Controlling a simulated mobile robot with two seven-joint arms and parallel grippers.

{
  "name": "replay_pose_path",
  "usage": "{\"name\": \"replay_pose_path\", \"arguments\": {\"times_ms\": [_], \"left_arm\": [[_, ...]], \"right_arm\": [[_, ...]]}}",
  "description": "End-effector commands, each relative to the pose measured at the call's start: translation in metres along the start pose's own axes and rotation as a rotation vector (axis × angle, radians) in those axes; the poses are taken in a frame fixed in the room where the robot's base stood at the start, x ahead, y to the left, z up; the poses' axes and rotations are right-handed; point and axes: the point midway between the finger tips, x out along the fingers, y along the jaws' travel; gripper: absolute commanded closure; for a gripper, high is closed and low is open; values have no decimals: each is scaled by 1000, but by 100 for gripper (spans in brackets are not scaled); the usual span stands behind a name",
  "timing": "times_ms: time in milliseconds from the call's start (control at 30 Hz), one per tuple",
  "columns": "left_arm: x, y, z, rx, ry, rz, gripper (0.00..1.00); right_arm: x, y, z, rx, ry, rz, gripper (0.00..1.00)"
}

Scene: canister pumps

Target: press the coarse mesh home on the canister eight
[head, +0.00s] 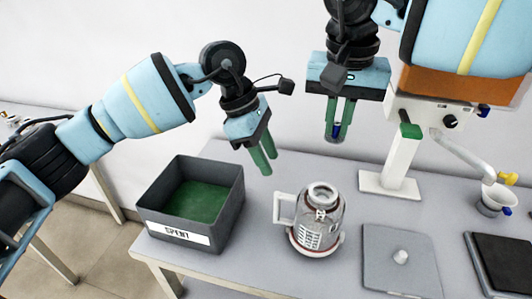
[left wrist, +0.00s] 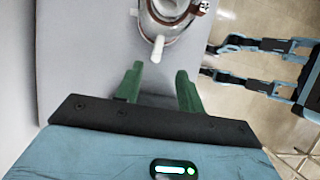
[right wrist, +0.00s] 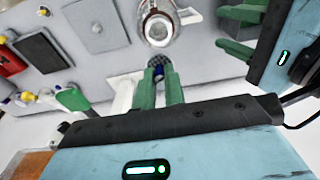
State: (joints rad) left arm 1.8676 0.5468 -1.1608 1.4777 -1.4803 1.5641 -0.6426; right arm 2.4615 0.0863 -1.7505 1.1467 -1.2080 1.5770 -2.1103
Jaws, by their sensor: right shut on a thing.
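The canister (head: 312,235) stands upright on the table, a clear jar with a white handle, a printed label and a round opening on top; its number is too small to read. It also shows in the left wrist view (left wrist: 180,22) and the right wrist view (right wrist: 158,24). My right gripper (head: 340,122) is shut on a small blue-stemmed part with a dark mesh-like end, which looks like the coarse mesh (right wrist: 158,62). It is held in the air above and behind the canister, apart from it. My left gripper (head: 266,152) is open and empty, above and left of the canister.
A dark grey bin (head: 228,215) marked SPENT, with a green floor, stands left of the canister. A grey plate with a white knob (head: 400,257) lies to the right, then a black pad (head: 503,262). A white stand (head: 392,180) and a small cup (head: 494,200) are behind.

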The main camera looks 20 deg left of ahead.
Motion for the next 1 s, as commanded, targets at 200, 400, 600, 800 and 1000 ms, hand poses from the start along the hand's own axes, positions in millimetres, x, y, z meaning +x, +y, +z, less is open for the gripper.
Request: {"name": "replay_pose_path", "arguments": {"times_ms": [200,400,600,800,1000], "left_arm": [[0,2,-1,13,20,8,62],[14,1,-1,12,20,5,62],[46,1,-1,12,18,4,62],[80,1,-2,11,17,4,62],[106,2,-3,10,17,5,62]], "right_arm": [[0,0,0,0,0,0,100],[0,0,0,0,0,0,100],[0,0,0,0,0,0,100],[0,0,0,0,0,0,100],[0,0,0,0,0,0,100]]}}
